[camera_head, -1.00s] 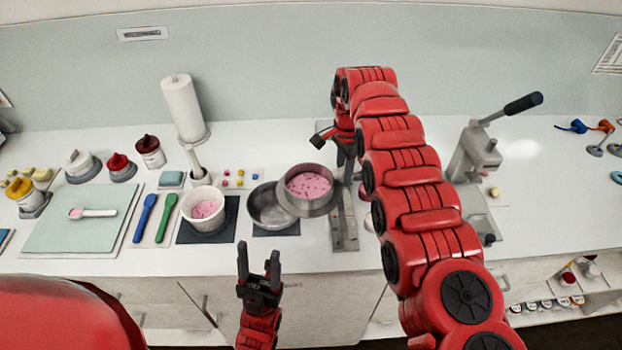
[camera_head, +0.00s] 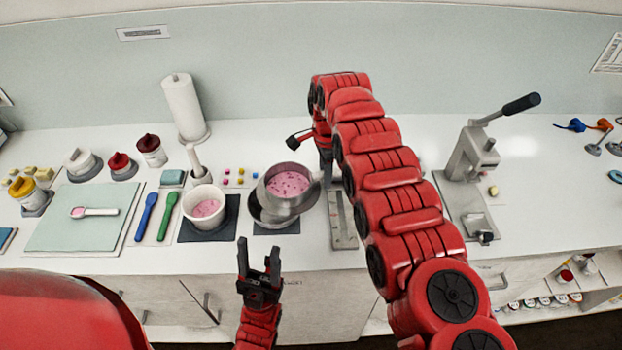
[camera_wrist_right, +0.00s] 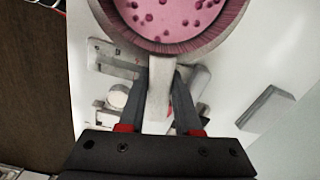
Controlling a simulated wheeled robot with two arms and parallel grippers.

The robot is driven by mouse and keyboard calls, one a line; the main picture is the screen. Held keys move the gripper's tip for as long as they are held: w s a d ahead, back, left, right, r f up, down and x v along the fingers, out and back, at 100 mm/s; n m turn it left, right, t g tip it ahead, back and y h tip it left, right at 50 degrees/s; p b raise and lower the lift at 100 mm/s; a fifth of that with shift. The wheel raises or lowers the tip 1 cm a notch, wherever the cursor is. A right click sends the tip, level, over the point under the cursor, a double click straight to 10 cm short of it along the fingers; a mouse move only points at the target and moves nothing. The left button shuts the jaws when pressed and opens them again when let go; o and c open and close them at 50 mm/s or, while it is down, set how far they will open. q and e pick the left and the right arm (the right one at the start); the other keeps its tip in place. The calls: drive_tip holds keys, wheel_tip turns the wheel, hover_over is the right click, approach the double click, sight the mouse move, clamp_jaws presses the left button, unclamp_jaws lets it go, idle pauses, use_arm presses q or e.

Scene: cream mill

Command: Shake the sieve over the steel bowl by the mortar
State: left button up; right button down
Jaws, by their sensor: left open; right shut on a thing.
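The sieve (camera_head: 289,203) is a round steel ring with pink powder and darker pink bits in it. It is held above the steel bowl (camera_head: 262,222) and hides most of it. The bowl stands on a dark mat, right of the white mortar (camera_head: 206,204), which also has pink in it. My right gripper (camera_head: 325,160) is partly hidden by my arm. In the right wrist view its fingers (camera_wrist_right: 160,98) are shut on the sieve's pale handle (camera_wrist_right: 161,85), with the sieve (camera_wrist_right: 165,25) beyond. My left gripper (camera_head: 258,262) is open and empty in front of the counter edge.
A pestle (camera_head: 195,162) stands by the mortar. Blue (camera_head: 146,214) and green (camera_head: 167,214) spatulas lie to its left. A paper roll (camera_head: 184,108) stands behind. A lever press (camera_head: 470,155) is on the right. A steel plate (camera_head: 341,215) lies beside the bowl.

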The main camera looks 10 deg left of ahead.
sight(305, 185)
drive_tip(key=shift+s+a+f+m+p, duration=0.2)
drive_tip(key=shift+s+a+m, duration=0.3)
drive_tip(key=shift+a, duration=0.35)
drive_tip(key=shift+s+a+f+m+p, duration=0.2)
drive_tip(key=shift+s+a+m, duration=0.1)
drive_tip(key=shift+s+a, duration=0.4)
drive_tip(key=shift+w+a+f+b, duration=0.15)
drive_tip(key=shift+f+b, duration=0.2)
drive_tip(key=shift+f, duration=0.35)
drive_tip(key=shift+a+f+b, duration=0.2)
drive_tip(key=shift+a+b, duration=0.1)
drive_tip(key=shift+b, duration=0.5)
drive_tip(key=shift+s+a+r+b, duration=0.15)
drive_tip(key=shift+s+a+b, duration=0.2)
drive_tip(key=shift+b, duration=0.5)
